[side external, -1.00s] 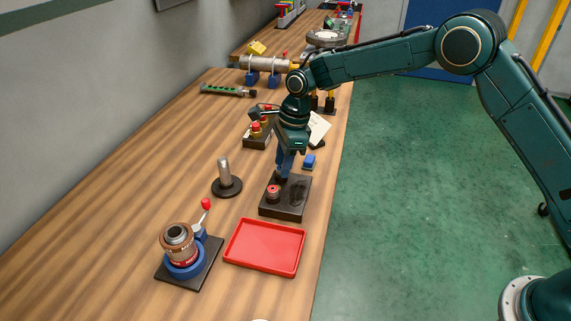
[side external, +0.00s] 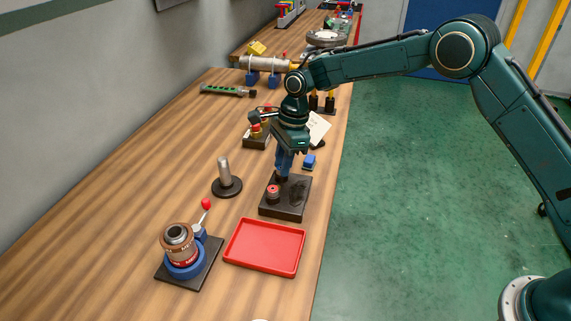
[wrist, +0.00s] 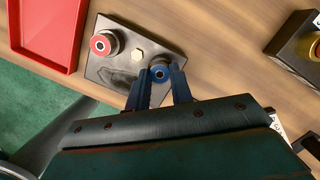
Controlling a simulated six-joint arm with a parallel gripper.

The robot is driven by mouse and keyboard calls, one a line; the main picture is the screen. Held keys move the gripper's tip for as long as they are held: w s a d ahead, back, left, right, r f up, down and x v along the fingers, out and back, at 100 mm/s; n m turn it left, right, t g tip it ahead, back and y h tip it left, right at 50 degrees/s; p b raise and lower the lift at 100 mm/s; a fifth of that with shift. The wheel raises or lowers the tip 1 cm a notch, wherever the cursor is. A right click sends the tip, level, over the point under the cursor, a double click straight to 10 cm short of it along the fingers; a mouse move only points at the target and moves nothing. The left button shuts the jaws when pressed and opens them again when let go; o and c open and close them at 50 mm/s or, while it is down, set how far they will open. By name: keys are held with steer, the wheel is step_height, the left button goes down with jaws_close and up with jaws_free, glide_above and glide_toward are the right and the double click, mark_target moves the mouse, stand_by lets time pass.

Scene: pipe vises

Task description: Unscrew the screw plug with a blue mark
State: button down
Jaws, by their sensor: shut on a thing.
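The screw plug with a blue mark (wrist: 160,73) sits at one edge of a dark base plate (side external: 297,207). My gripper (wrist: 160,80) is shut on this plug, with a finger on each side of it. In the side external view my gripper (side external: 282,177) points down at the far end of the plate and hides the plug. A second plug with a red mark (wrist: 104,43) stands on the same plate, apart from my fingers. It also shows in the side external view (side external: 273,192).
An empty red tray (side external: 264,247) lies in front of the plate. A vise with a copper-coloured fitting (side external: 180,245) stands at front left. A metal post on a round black base (side external: 226,182) stands left of the plate. A small blue object (side external: 309,162) lies behind the plate.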

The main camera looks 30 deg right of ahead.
steer(key=n, duration=0.3)
steer(key=shift+g, duration=0.3)
steer(key=n, duration=0.4)
steer(key=shift+w+g, duration=0.15)
steer(key=shift+g, duration=0.25)
steer(key=shift+n, duration=0.4)
steer(key=shift+n+g+h, duration=0.3)
steer(key=shift+n+h, duration=0.2)
steer(key=shift+n, duration=1.9)
steer(key=shift+a+n, duration=0.1)
steer(key=shift+n, duration=0.2)
steer(key=shift+n, duration=0.3)
steer(key=shift+w+n+h, duration=0.1)
steer(key=shift+n+h, duration=0.3)
steer(key=shift+n, duration=1.4)
